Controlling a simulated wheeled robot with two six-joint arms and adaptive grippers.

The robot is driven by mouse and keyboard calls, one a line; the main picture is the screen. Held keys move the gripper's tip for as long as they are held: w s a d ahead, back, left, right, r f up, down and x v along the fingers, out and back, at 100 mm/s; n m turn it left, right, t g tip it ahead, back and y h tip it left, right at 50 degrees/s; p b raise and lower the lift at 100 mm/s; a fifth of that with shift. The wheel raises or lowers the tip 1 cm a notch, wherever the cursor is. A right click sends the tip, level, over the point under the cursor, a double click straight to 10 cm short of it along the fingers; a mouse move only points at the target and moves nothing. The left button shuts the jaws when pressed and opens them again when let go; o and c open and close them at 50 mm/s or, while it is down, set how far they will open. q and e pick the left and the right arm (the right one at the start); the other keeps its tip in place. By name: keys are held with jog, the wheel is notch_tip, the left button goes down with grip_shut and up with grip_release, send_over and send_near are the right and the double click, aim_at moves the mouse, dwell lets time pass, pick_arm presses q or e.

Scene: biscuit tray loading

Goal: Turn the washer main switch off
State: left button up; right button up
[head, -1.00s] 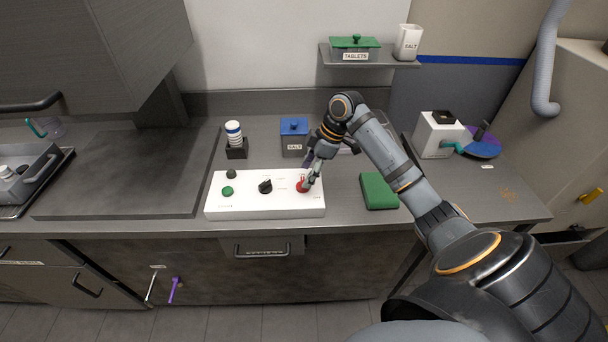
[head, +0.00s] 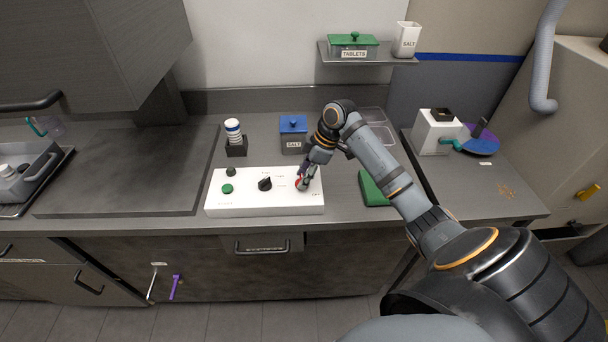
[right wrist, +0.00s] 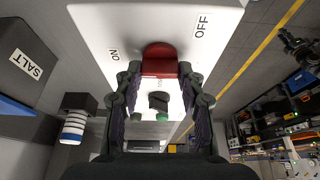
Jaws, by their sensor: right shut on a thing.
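The white washer control box (head: 240,203) stands on the counter near its front edge. It carries a red main switch (right wrist: 159,60), a black knob (head: 265,184) and a green button (head: 227,188). In the right wrist view the red switch lies between an ON label (right wrist: 115,55) and an OFF label (right wrist: 202,26). My right gripper (head: 303,184) is at the red switch, shut on it, with a finger at each side (right wrist: 159,72). In the head view the fingers partly cover the switch. My left gripper is not in view.
A green cloth-like block (head: 373,190) lies right of the box. A blue-lidded salt box (head: 293,136) and a stack in a black holder (head: 236,147) stand behind. A shelf (head: 368,59) holds a tablets box and a salt cup. A white machine (head: 435,133) stands at right.

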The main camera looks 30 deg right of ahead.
jog(key=shift+r+m+p, duration=0.15)
jog(key=shift+m+p, duration=0.25)
jog(key=shift+p, duration=0.25)
jog(key=m+h+p, duration=0.1)
jog(key=m+p, duration=0.2)
jog(key=p, duration=0.1)
jog(key=m+t+h+p, duration=0.1)
jog(key=m+p, duration=0.2)
jog(key=p, duration=0.2)
jog(key=m+t+h+p, duration=0.1)
jog(key=m+p, duration=0.3)
jog(key=shift+s+a+r, duration=0.15)
jog(key=shift+a, duration=0.15)
jog(key=m+h+p, duration=0.1)
jog(key=m, duration=0.1)
jog(key=shift+a+m+p, duration=0.1)
jog(key=shift+m+p, duration=0.3)
jog(key=shift+f+m+h, duration=0.15)
jog(key=shift+m+h, duration=0.4)
jog(key=shift+m, duration=0.55)
jog(key=shift+f+m+h, duration=0.1)
jog(key=shift+m+h, duration=0.45)
jog(key=shift+m, duration=0.55)
jog(key=o, duration=1.2)
jog(key=shift+c, duration=0.2)
